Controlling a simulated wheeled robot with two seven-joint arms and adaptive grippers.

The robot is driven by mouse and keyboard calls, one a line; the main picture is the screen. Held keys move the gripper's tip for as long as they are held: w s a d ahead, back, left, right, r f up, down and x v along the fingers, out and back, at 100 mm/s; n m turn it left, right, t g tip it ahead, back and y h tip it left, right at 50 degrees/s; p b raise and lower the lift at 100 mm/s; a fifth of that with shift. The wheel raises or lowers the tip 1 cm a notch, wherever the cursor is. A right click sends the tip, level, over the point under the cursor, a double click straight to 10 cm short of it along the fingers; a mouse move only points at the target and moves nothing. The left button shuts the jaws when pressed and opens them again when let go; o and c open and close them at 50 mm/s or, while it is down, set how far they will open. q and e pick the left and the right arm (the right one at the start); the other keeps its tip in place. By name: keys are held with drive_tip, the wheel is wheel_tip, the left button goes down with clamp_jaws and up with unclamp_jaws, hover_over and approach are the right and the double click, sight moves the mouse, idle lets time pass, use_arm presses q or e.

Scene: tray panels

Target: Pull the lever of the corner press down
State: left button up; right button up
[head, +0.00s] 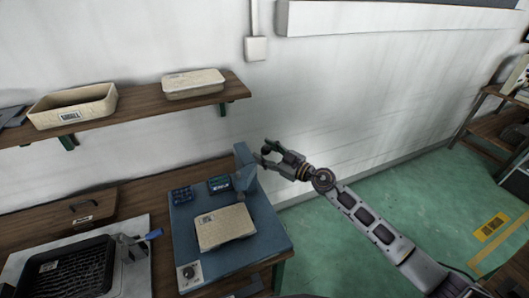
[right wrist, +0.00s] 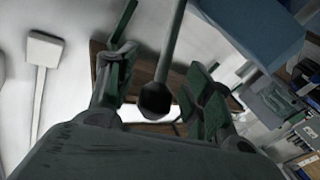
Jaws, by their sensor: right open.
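The corner press is a blue machine (head: 278,238) with an upright blue column at its back right corner, on the wooden bench. A cream tray panel (head: 225,227) lies on its bed. In the right wrist view, its blue body (right wrist: 262,30) shows at the upper right. The lever (right wrist: 172,45) is a thin grey rod ending in a dark round knob. My right gripper (head: 266,153) is open beside the column top. In the right wrist view, the knob appears between the two spread fingers (right wrist: 160,85); I cannot tell whether they touch it. My left gripper is out of view.
A black tray (head: 65,270) and a blue-handled clamp (head: 135,245) are at the left. The green floor at right is largely clear.

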drive_tip(key=shift+w+a, duration=0.2)
drive_tip(key=shift+a, duration=0.1)
clamp_jaws()
